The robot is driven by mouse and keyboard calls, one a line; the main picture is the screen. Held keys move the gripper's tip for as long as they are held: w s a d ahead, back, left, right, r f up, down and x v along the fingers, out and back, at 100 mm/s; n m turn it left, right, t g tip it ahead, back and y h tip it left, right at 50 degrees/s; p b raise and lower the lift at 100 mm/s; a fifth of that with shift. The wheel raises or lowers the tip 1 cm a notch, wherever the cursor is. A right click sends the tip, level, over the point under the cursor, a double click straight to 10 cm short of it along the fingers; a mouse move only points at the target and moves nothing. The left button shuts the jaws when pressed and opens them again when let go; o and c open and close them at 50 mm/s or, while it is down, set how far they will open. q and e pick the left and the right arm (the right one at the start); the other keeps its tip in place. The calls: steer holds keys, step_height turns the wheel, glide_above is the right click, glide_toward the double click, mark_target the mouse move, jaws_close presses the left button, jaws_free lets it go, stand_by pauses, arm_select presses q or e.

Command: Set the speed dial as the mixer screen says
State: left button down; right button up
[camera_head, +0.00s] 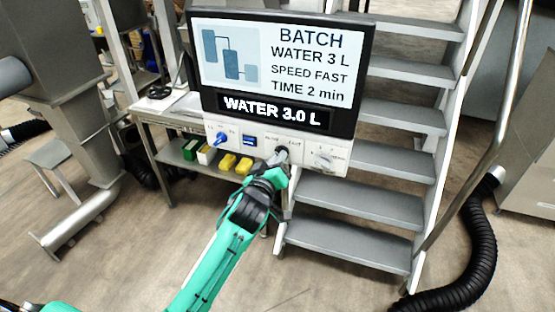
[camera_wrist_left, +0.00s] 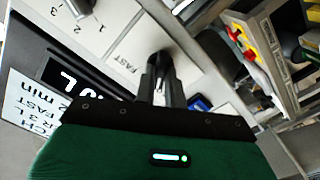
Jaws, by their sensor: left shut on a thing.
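The mixer screen (camera_head: 279,62) reads BATCH, WATER 3 L, SPEED FAST, TIME 2 min. A black strip below it (camera_head: 276,112) reads WATER 3.0 L. The speed dial sits in the middle of the white control panel (camera_head: 305,160), with FAST printed at its right; my gripper mostly hides it, so its pointing cannot be read. My left gripper (camera_head: 281,158) is at this dial, its fingers shut on it. In the left wrist view the fingers (camera_wrist_left: 161,78) close around the dial beside the FAST label (camera_wrist_left: 127,63). My right gripper is not in view.
Grey steps (camera_head: 350,190) stand behind the panel.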

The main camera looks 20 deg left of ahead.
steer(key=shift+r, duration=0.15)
arm_select(q)
steer(key=shift+r+m+p, duration=0.1)
steer(key=shift+m+p, duration=2.9)
steer(key=shift+m, duration=3.9)
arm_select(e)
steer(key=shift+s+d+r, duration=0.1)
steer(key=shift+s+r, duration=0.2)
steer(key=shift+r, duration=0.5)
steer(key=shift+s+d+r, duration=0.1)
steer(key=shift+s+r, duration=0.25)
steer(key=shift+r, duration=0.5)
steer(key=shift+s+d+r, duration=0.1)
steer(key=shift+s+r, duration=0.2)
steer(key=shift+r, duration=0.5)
arm_select(q)
steer(key=c, duration=1.5)
jaws_free()
steer(key=shift+d, duration=0.1)
steer(key=shift+o, duration=0.2)
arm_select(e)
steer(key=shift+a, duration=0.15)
